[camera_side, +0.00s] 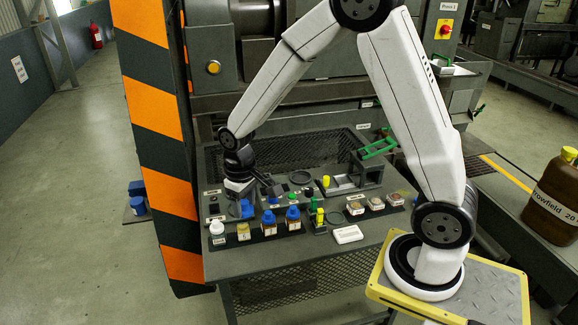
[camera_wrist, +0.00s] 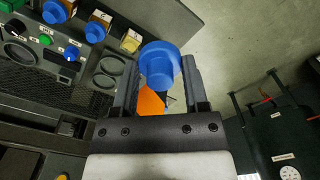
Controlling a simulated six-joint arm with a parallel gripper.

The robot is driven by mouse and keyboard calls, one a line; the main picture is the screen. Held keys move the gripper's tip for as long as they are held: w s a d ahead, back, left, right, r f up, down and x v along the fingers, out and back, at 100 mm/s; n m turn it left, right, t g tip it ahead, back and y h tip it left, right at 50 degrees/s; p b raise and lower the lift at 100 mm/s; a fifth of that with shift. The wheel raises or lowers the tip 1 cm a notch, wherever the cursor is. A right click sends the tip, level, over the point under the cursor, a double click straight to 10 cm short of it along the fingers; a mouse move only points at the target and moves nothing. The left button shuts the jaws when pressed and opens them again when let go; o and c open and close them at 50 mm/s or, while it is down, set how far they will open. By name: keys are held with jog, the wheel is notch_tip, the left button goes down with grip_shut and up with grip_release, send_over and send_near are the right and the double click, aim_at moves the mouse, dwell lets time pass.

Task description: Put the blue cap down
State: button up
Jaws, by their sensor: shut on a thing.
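The blue cap (camera_wrist: 160,62) is between the two fingers of my gripper (camera_wrist: 159,80) in the wrist view, its round flange towards the fingertips' far end. In the side view the blue cap (camera_side: 247,208) is at the gripper's tip, above the left part of the bench. My gripper (camera_side: 243,196) is shut on it. A jar with a yellowish label (camera_side: 243,231) stands just below in the front row and shows no cap; it also shows in the wrist view (camera_wrist: 131,41). The cap appears clear of the bench, but the exact gap cannot be told.
Blue-capped bottles (camera_side: 293,218) and a white-capped bottle (camera_side: 217,233) stand in the front row. Round recesses (camera_wrist: 105,74) lie left of the gripper in the wrist view. A striped pillar (camera_side: 165,150) rises close at the left. Small dishes (camera_side: 376,202) sit farther right.

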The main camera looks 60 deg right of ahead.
jog(key=s+d+f+m, duration=0.2)
jog(key=s+d+m, duration=0.2)
jog(key=d, duration=0.3)
jog(key=s+d+f+m, duration=0.2)
jog(key=s+d+m, duration=0.25)
jog(key=d, duration=0.25)
jog(key=s+d+f+m, duration=0.1)
jog(key=s+d+m, duration=0.2)
jog(key=s, duration=0.4)
jog(key=s+d+f+m, duration=0.1)
jog(key=s+d+m, duration=0.2)
jog(key=s+m, duration=0.3)
jog(key=shift+s+d+f, duration=0.35)
jog(key=shift+s, duration=0.55)
jog(key=w+d+f, duration=0.2)
jog(key=w, duration=0.1)
jog(key=w+d+f, duration=0.6)
jog(key=w, duration=0.1)
jog(key=shift+f, duration=0.25)
jog(key=shift+w+d+f, duration=0.2)
jog(key=shift+w+f, duration=0.1)
jog(key=shift+f, duration=0.1)
